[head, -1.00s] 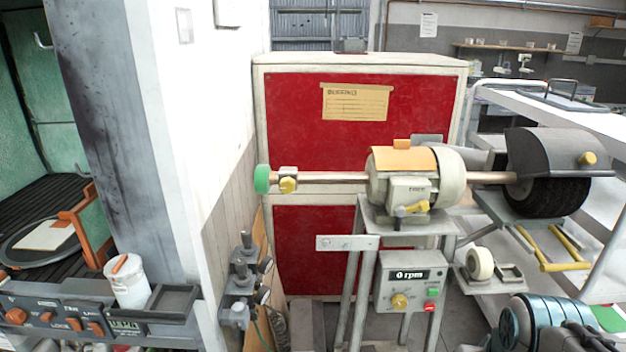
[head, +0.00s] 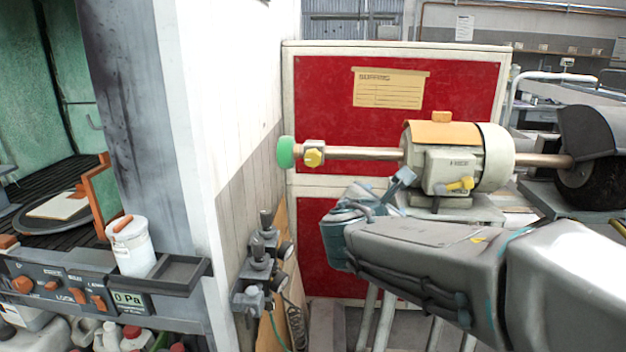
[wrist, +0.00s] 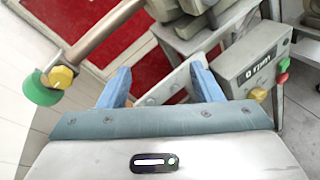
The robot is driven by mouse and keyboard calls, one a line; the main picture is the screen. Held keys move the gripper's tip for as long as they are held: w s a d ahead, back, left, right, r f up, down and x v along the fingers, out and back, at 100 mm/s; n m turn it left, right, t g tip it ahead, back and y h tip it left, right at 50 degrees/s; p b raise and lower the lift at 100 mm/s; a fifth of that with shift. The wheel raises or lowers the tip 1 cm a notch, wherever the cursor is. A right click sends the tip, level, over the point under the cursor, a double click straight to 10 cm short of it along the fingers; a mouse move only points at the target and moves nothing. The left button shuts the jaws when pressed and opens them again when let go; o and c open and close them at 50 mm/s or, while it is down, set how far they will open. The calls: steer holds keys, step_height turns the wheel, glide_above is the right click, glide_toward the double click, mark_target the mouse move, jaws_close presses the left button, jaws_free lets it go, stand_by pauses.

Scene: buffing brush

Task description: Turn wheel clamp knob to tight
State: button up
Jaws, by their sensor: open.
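The green buffing wheel (head: 286,152) sits at the left end of the copper-coloured shaft, with the yellow clamp knob (head: 313,158) just to its right. In the wrist view the yellow knob (wrist: 62,77) and green wheel (wrist: 38,90) are at the left, outside the left finger. My gripper (head: 378,188) is below and right of the knob in the head view, in front of the red cabinet, partly hidden by my arm. In the wrist view my gripper (wrist: 161,80) has its blue fingers spread, with nothing held between them.
The motor (head: 455,160) stands right of the knob, with its own yellow knob (head: 462,184). A metal bracket (wrist: 170,85) and the 0 rpm control box (wrist: 255,70) lie beyond my fingers. Valves (head: 258,260) are on the wall at left. Space around the green wheel looks clear.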

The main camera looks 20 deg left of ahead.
mark_target(312, 161)
steer(key=s+a+r+n+t+y+b, duration=0.2)
steer(key=a+n+y, duration=0.55)
steer(key=a, duration=0.75)
steer(key=shift+n+h, duration=0.75)
steer(key=shift+h, duration=0.1)
steer(key=x, duration=0.4)
steer(key=p+x, duration=0.1)
steer(key=x, duration=0.8)
steer(key=shift+w+d+p, duration=0.2)
steer(key=shift+w+p, duration=0.1)
steer(key=shift+p, duration=0.05)
steer(key=shift+f, duration=0.1)
steer(key=c, duration=1)
